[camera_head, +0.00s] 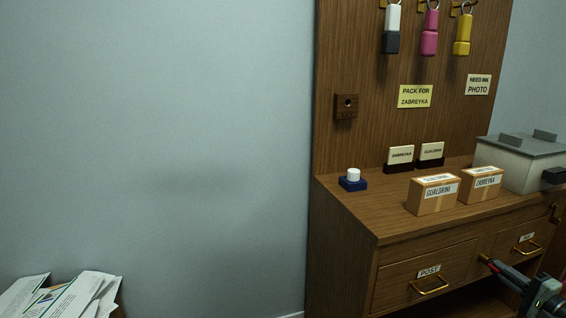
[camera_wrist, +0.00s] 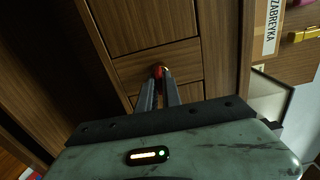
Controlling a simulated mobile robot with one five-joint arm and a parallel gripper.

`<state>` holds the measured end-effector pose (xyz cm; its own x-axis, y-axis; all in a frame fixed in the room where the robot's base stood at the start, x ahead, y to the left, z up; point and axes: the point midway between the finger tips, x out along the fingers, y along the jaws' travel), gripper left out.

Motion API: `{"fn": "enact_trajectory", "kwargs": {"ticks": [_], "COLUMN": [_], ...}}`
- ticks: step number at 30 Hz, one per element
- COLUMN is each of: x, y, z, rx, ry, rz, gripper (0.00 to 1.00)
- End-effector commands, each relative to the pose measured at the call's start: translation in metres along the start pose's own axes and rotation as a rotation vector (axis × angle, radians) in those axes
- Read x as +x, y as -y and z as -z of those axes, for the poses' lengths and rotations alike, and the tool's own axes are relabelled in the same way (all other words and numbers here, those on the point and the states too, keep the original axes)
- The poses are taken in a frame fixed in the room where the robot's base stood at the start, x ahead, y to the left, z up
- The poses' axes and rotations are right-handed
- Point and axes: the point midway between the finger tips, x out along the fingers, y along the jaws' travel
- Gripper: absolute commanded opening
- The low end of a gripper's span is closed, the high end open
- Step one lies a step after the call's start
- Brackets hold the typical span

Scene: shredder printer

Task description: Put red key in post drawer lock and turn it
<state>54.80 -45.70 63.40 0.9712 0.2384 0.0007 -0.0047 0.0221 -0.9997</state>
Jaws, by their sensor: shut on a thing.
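The post drawer (camera_head: 400,283) is shut, with a POST label and a brass handle (camera_head: 430,289). A small brass lock (camera_head: 484,258) sits on the wooden strip to the right of that drawer. My gripper (camera_head: 494,266) is at this lock, reaching in from the lower right. In the wrist view my gripper (camera_wrist: 158,88) is shut on the red key (camera_wrist: 158,71), whose red part shows between the fingertips, right at the wooden strip. The key's shaft is hidden, so I cannot tell how deep it sits in the lock or how far it is turned.
A second labelled drawer with a brass handle (camera_head: 527,248) is just right of my gripper. Two cardboard boxes (camera_head: 433,198) (camera_head: 482,188) and a grey machine (camera_head: 520,165) stand on the desk top. Padlock-like tags (camera_head: 429,35) hang above. Papers (camera_head: 70,298) lie at lower left.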

Motion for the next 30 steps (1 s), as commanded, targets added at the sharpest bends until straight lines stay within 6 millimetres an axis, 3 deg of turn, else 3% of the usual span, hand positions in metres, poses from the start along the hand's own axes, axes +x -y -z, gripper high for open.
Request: {"fn": "enact_trajectory", "kwargs": {"ticks": [6, 23, 30], "x": [0.0, 0.0027, 0.0028], "y": [-0.0002, -0.0002, 0.0002], "z": [-0.0007, -0.0017, -0.0022], "rx": [0.305, 0.343, 0.742], "ry": [0.001, 0.003, 0.004], "rz": [-0.001, -0.002, -0.002], "gripper": [0.0, 0.0, 0.0]}}
